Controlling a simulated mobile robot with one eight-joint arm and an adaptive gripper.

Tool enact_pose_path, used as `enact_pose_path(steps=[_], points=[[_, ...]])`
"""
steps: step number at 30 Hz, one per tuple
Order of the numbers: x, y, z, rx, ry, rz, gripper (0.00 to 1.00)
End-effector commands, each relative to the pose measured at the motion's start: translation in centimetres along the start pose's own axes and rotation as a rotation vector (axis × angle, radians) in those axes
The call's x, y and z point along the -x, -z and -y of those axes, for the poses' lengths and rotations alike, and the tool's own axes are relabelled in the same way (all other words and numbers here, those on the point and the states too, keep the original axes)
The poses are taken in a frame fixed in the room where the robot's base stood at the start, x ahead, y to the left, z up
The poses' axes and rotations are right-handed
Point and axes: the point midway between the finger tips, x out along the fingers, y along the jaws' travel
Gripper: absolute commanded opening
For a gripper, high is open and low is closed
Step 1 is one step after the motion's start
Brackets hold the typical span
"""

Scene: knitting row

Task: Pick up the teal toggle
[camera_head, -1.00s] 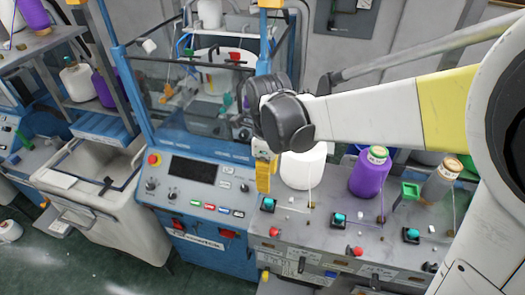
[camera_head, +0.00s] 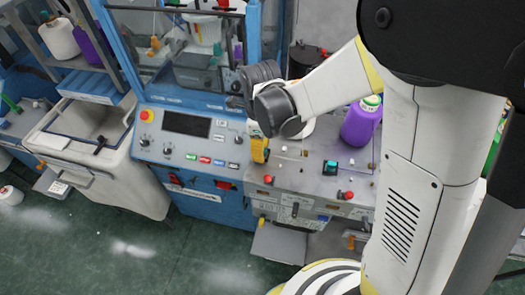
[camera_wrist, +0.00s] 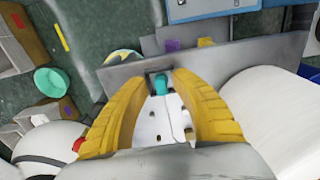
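The teal toggle (camera_wrist: 160,84) stands on a small black base on the grey panel (camera_wrist: 165,125). In the wrist view it shows between the tips of my gripper's yellow fingers (camera_wrist: 160,77). The fingers are spread, with a gap on each side of it; whether they reach down to its height I cannot tell. In the head view my gripper (camera_head: 260,150) points down at the panel's left end and hides this toggle. Another teal toggle (camera_head: 331,167) on a black base stands farther right on the panel.
A purple yarn cone (camera_head: 361,122) stands behind the right toggle. A white cone (camera_wrist: 275,115) is close beside my gripper. Red knobs (camera_head: 268,179) line the panel's front edge. The blue machine (camera_head: 187,150) stands directly left.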

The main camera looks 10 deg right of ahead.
Motion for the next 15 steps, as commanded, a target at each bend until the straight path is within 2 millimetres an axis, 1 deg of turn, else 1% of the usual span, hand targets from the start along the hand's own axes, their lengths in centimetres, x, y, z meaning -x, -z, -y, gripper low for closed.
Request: enact_pose_path(steps=[1,3,15], points=[[0.01,0.00,0.01,0.000,0.000,0.000,0.16],[0.01,-0.01,0.01,0.000,0.000,0.000,0.04],[0.23,0.00,0.00,0.000,0.000,0.000,0.04]])
